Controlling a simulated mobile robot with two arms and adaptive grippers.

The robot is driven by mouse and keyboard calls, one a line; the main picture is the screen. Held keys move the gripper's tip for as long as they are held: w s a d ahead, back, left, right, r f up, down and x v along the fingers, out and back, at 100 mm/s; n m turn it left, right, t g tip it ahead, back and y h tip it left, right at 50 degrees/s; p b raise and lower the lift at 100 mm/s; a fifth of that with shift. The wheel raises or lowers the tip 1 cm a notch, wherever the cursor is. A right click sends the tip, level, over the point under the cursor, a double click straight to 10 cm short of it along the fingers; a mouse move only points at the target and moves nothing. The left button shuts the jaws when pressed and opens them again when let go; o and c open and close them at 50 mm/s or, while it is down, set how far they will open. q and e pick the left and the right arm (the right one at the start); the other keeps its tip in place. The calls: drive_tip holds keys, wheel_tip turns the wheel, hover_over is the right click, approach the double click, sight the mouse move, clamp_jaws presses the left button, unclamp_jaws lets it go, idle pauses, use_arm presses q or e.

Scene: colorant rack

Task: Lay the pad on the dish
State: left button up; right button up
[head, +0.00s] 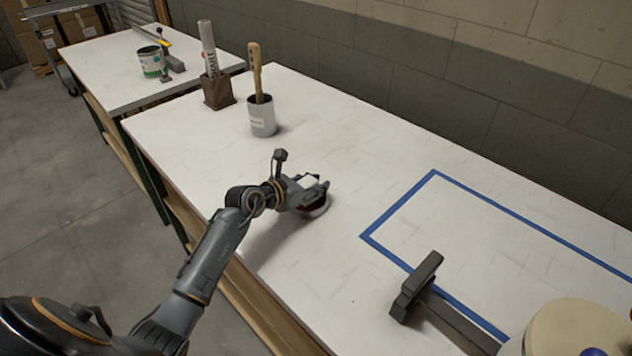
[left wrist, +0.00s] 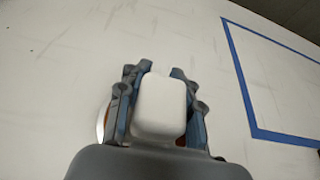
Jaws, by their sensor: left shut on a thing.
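My left gripper (head: 318,190) is over the near middle of the white table, shut on a white rounded pad. In the left wrist view the pad (left wrist: 160,106) sits between the two fingers (left wrist: 158,84). Directly under the gripper is a small round dish (head: 317,211), reddish brown with a pale rim. Its rim (left wrist: 102,122) shows left of the fingers in the left wrist view; the gripper and pad hide most of it. I cannot tell whether the pad touches the dish. My right gripper is not in view.
Blue tape (head: 400,202) outlines an area to the right. A dark mallet-like tool (head: 418,285) and a round cream object (head: 575,330) lie nearer. A grey cup (head: 262,118) with a wooden handle and a brown holder (head: 218,91) stand behind. Table around the dish is clear.

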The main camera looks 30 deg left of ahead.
use_arm(q)
drive_tip(key=shift+f, duration=0.15)
drive_tip(key=o, duration=1.2)
drive_tip(key=shift+r, duration=0.25)
drive_tip(key=shift+s+a, duration=0.2)
drive_tip(key=shift+s, duration=0.15)
drive_tip(key=b+v, duration=0.1)
drive_tip(key=v, duration=1)
drive_tip(key=shift+s+r, duration=0.1)
drive_tip(key=shift+s, duration=0.05)
